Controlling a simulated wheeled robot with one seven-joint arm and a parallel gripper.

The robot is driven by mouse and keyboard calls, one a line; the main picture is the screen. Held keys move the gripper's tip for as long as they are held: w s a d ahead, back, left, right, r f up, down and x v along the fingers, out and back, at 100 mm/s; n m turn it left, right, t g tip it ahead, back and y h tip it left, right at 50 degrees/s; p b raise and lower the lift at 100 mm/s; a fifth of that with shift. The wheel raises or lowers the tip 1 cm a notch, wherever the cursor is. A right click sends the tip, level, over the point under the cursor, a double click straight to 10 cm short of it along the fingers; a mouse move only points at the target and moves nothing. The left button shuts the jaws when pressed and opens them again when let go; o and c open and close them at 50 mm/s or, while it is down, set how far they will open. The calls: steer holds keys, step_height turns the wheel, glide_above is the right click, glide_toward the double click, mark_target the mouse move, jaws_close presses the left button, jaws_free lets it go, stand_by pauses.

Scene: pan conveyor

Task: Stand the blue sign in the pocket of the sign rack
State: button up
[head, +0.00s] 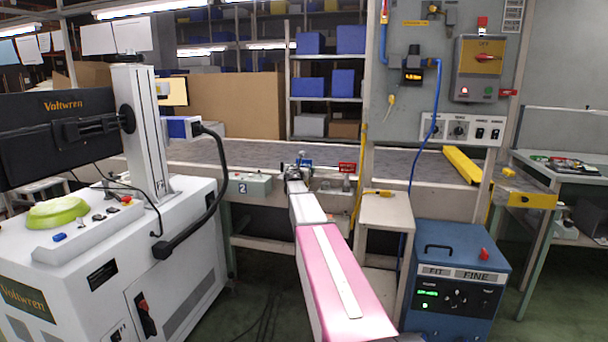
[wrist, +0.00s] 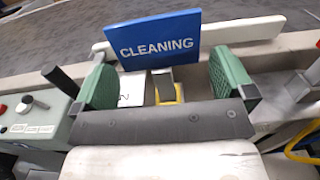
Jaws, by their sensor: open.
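The blue sign (wrist: 153,42), lettered CLEANING, stands out beyond my gripper (wrist: 165,80) in the wrist view. Its face is toward the camera and slightly tilted in the picture. My gripper is open, with one green pad to the left and one to the right of a grey upright strip (wrist: 163,85) below the sign. Neither pad visibly grips anything. A yellow piece (wrist: 178,95) shows beside the strip. In the head view my gripper (head: 297,172) is at the conveyor's near edge, with a small blue patch (head: 305,160) by it. I cannot make out the rack's pocket.
A red label plate (head: 347,167) stands to the right. The belt (head: 390,170) runs behind, with a yellow bar (head: 461,165) farther right. A pale stand (head: 387,211) and blue cabinet (head: 455,270) are at right.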

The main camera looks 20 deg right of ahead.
mark_target(305, 165)
steer(key=shift+x, duration=2.75)
steer(key=shift+a+r, duration=0.1)
steer(key=shift+c, duration=0.3)
steer(key=c, duration=0.6)
